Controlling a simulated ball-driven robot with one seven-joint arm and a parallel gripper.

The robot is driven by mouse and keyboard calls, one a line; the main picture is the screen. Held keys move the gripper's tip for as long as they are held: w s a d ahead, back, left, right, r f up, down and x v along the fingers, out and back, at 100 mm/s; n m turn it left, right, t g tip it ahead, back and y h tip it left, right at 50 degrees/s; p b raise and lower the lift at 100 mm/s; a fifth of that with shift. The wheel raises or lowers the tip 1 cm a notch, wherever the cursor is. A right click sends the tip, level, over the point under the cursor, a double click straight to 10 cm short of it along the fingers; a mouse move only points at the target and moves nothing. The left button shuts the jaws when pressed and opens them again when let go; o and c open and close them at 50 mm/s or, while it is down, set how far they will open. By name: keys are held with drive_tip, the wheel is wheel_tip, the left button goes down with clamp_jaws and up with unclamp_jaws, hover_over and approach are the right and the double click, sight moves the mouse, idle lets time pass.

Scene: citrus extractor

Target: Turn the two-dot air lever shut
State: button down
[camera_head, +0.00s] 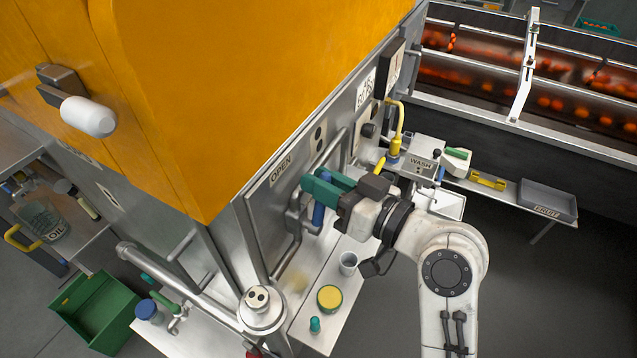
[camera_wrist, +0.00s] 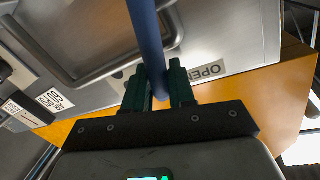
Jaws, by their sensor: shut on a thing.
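The blue lever (camera_head: 318,215) is a smooth round handle on the side of the steel machine. In the head view it hangs roughly downward beside the grey pipes, below a plate with two dark dots (camera_head: 319,134). My gripper (camera_head: 314,187) has green fingers closed around its upper part. The wrist view shows the blue lever (camera_wrist: 146,35) running between the two green fingers of my gripper (camera_wrist: 159,82). The fingers hide part of the lever and its pivot. An OPEN label (camera_wrist: 209,70) is on the panel close by; it also shows in the head view (camera_head: 281,170).
A steel shelf below carries a grey cup (camera_head: 348,263), a yellow-topped jar (camera_head: 329,297) and a small green bottle (camera_head: 315,325). The orange hood (camera_head: 230,90) overhangs at left.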

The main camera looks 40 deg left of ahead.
drive_tip(key=w+m, duration=0.1)
drive_tip(key=m, duration=0.1)
drive_tip(key=w+f+m+p, duration=0.1)
drive_tip(key=shift+w+a+f+h, duration=0.1)
drive_tip(key=shift+w+a+h, duration=0.2)
drive_tip(key=shift+h, duration=0.1)
drive_tip(key=m, duration=0.1)
drive_tip(key=w+f+m, duration=0.1)
drive_tip(key=w+f+m+g+p, duration=0.1)
drive_tip(key=shift+a+h, duration=0.25)
drive_tip(key=shift+h, duration=0.05)
drive_tip(key=shift+w+a+f+m+g+h+p, duration=0.1)
drive_tip(key=shift+w+f+m+g, duration=0.15)
drive_tip(key=shift+f+m, duration=0.75)
drive_tip(key=shift+w+f+m+g+h+p, duration=0.1)
drive_tip(key=shift+w+f+m+g, duration=0.2)
drive_tip(key=shift+f+m, duration=0.65)
drive_tip(key=shift+w+a+f+m+g+h+p, duration=0.1)
drive_tip(key=shift+w+f+m+g, duration=0.15)
drive_tip(key=shift+f+m, duration=0.75)
drive_tip(key=shift+s+r+m, duration=0.1)
drive_tip(key=shift+r+m, duration=0.15)
drive_tip(key=shift+m, duration=0.1)
drive_tip(key=c, duration=1.1)
unclamp_jaws()
drive_tip(key=shift+d, duration=0.1)
drive_tip(key=b+v, duration=0.1)
drive_tip(key=v, duration=0.9)
drive_tip(key=shift+d+b, duration=0.3)
drive_tip(key=shift+b, duration=0.1)
